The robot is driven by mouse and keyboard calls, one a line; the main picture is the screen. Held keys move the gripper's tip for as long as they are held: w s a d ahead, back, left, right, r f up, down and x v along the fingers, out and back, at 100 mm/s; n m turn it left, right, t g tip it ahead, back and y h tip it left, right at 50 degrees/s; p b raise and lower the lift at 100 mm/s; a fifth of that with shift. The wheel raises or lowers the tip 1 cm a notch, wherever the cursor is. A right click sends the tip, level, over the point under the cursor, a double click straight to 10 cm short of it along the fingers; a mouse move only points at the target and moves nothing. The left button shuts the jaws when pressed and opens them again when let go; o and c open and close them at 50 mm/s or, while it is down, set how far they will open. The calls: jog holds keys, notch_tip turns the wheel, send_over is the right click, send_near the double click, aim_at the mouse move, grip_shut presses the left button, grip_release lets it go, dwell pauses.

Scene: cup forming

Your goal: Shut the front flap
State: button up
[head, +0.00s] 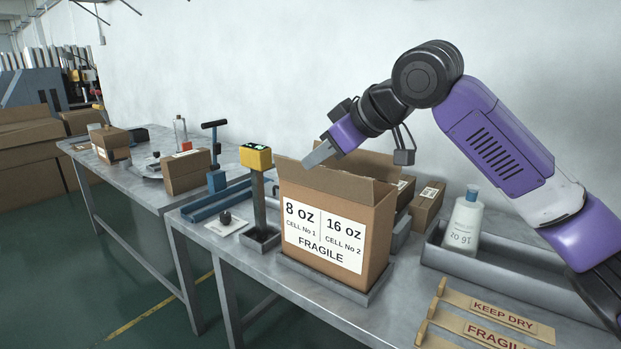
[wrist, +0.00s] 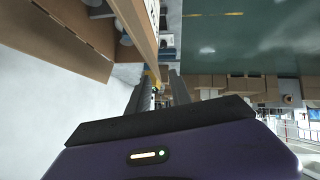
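The open cardboard box (head: 376,240) stands on the bench, its front label reading 8 oz, 16 oz and FRAGILE. A front flap (head: 345,186) appears to stand up above the labelled face. Another raised flap (head: 372,165) shows behind it. My gripper (head: 308,162) is at the upper left of the box, close to the front flap's top edge; contact cannot be told. In the wrist view my gripper's two fingers (wrist: 158,78) are apart, with nothing seen between them. A cardboard panel (wrist: 138,28) runs close to the left finger there. The box's contents are mostly hidden.
A yellow-headed post device (head: 256,158) stands just left of the box. A white bottle (head: 465,220) stands in a grey tray (head: 510,265) at right. KEEP DRY and FRAGILE strips (head: 495,312) lie at the front right. Small cartons (head: 427,204) sit behind the box.

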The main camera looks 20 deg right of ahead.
aim_at(299, 183)
jog(key=shift+g+h, duration=0.3)
jog(key=shift+h, duration=0.1)
jog(key=x, duration=0.2)
jog(key=d+x, duration=0.1)
jog(key=x, duration=0.3)
jog(key=shift+w+d+f+b, duration=0.15)
jog(key=shift+f+b, duration=0.2)
jog(key=shift+f, duration=0.25)
jog(key=shift+c, duration=0.4)
grip_shut()
dwell(0.4)
